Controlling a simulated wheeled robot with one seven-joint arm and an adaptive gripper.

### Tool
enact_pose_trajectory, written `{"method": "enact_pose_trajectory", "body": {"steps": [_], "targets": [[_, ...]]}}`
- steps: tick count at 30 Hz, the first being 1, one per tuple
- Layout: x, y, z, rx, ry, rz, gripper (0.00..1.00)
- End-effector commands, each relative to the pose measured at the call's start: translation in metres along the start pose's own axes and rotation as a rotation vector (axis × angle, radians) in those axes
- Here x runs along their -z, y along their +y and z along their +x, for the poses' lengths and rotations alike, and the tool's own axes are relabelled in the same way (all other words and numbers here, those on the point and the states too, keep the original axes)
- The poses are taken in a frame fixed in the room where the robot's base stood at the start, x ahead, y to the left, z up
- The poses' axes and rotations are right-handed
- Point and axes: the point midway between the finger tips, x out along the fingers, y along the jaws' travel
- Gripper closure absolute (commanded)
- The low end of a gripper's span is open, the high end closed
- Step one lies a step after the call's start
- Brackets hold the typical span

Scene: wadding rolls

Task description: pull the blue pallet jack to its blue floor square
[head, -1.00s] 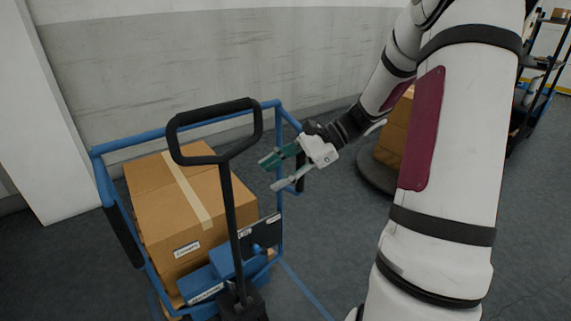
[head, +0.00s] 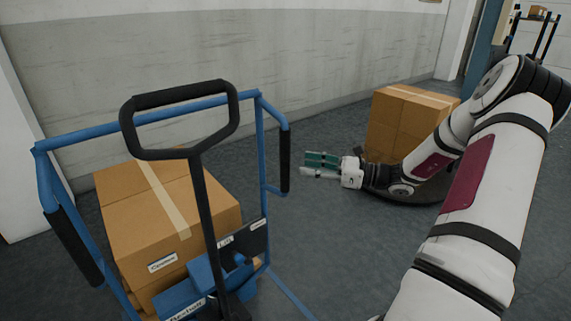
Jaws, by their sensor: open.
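The blue pallet jack (head: 205,275) stands at the lower left in the head view, with a black loop handle (head: 182,98) upright on a dark shaft. A blue tubular frame (head: 262,150) with black grips surrounds a taped cardboard box (head: 168,208) on it. My gripper (head: 305,165) is open and empty, to the right of the handle and the frame, apart from both, its fingers pointing left. A blue line (head: 288,292) runs on the floor at the jack's right; the rest of any square is hidden or out of view.
A stack of cardboard boxes (head: 395,120) stands on a dark round base behind my forearm. A grey-white wall (head: 270,50) runs along the back. A dark shelf rack (head: 535,38) is at the far right. Open floor lies between the jack and my arm.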

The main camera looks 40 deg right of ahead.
Motion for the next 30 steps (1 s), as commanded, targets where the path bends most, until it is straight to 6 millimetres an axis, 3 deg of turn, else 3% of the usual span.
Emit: {"method": "enact_pose_trajectory", "body": {"steps": [6,12,25,30], "targets": [[0.001,0.001,0.043,-0.003,0.001,-0.001,0.55],[0.001,0.0,0.067,-0.002,0.001,-0.001,0.55],[0.0,0.0,0.077,-0.001,0.002,-0.001,0.55],[0.0,0.0,0.076,-0.001,0.002,-0.001,0.92]]}}
